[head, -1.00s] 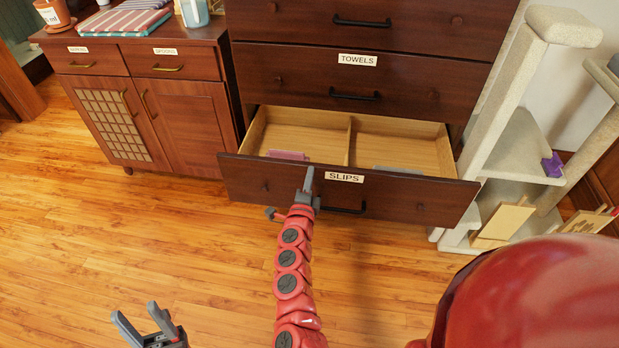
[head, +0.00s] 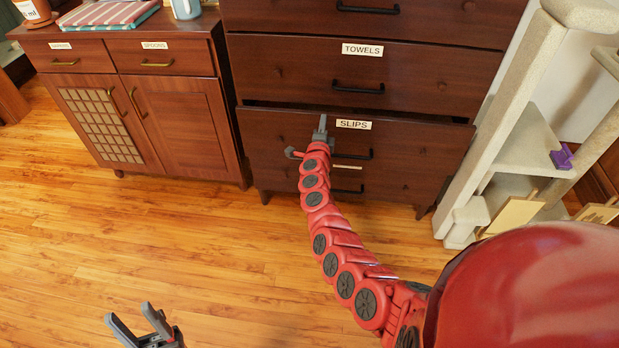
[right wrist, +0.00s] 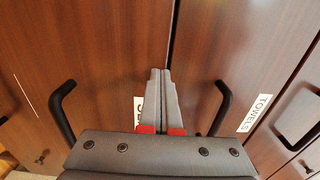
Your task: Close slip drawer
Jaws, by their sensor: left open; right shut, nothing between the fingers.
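The slip drawer (head: 270,130), with dark wood and a white SLIPS label (head: 353,124), is almost flush in the dresser. A thin dark gap shows along its top edge. My right gripper (head: 322,122) is shut and empty, with its tips at the upper front of this drawer, left of the label. In the right wrist view the shut fingers (right wrist: 160,80) lie over the drawer front beside the gap and partly hide the label. I cannot tell whether they touch the wood. My left gripper (head: 127,312) is open and empty over the floor at bottom left.
The TOWELS drawer (head: 270,70) above is shut. A black handle (head: 350,155) sits right of my right gripper. A wooden cabinet (head: 180,110) stands left, and a beige cat tree (head: 510,140) stands right. The wooden floor (head: 180,230) in front is clear.

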